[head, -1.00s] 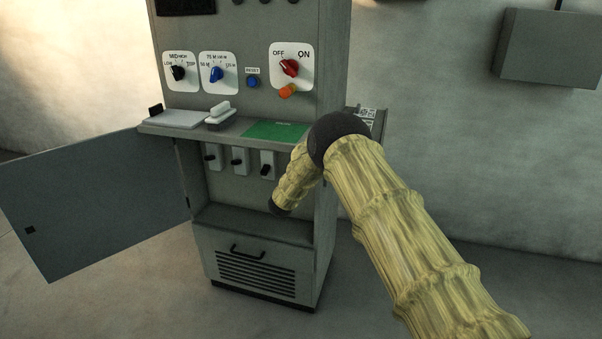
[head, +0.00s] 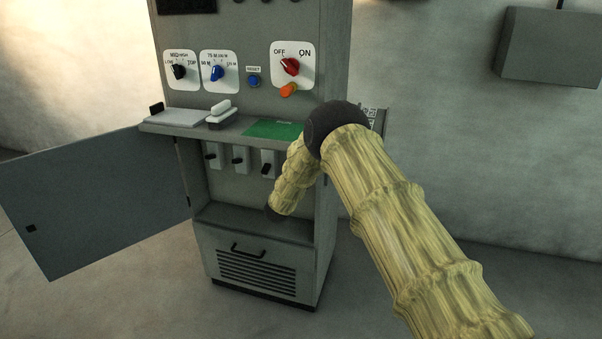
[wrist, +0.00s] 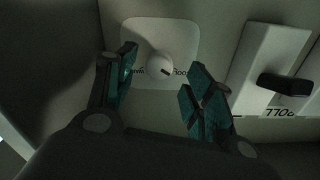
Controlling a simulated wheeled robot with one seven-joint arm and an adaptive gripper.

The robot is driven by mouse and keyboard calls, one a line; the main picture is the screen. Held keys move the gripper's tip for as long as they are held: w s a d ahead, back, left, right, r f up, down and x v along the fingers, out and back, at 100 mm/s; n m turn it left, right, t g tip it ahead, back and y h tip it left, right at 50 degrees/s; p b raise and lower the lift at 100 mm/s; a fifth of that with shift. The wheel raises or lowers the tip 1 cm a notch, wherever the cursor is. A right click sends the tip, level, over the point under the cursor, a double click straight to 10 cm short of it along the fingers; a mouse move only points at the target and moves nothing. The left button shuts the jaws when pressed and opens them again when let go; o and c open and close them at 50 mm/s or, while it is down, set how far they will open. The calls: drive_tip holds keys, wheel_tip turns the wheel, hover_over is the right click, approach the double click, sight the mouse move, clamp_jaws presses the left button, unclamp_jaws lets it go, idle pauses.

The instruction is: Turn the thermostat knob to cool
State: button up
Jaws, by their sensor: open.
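In the wrist view a pale round knob (wrist: 160,66) with a small dark mark sits on a light rounded plate (wrist: 160,30). Dark lettering, partly covered, shows on both sides of the knob; the right-hand piece looks like the end of "cool". My gripper (wrist: 163,72) is open, with one dark teal-padded finger left of the knob and the other right of it. I cannot tell whether either finger touches it. In the head view my arm reaches into the open lower bay of the grey cabinet (head: 327,240), and the knob and gripper fingers cannot be made out.
A lever switch (wrist: 285,85) on a white plate is close right of the gripper. Several similar switches line the bay, under a shelf with a green mat (head: 270,129). The cabinet door (head: 90,205) stands open left. Upper dials include a red knob (head: 290,66).

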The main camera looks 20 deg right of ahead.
drive_tip(key=v, duration=0.8)
drive_tip(key=shift+a, duration=0.1)
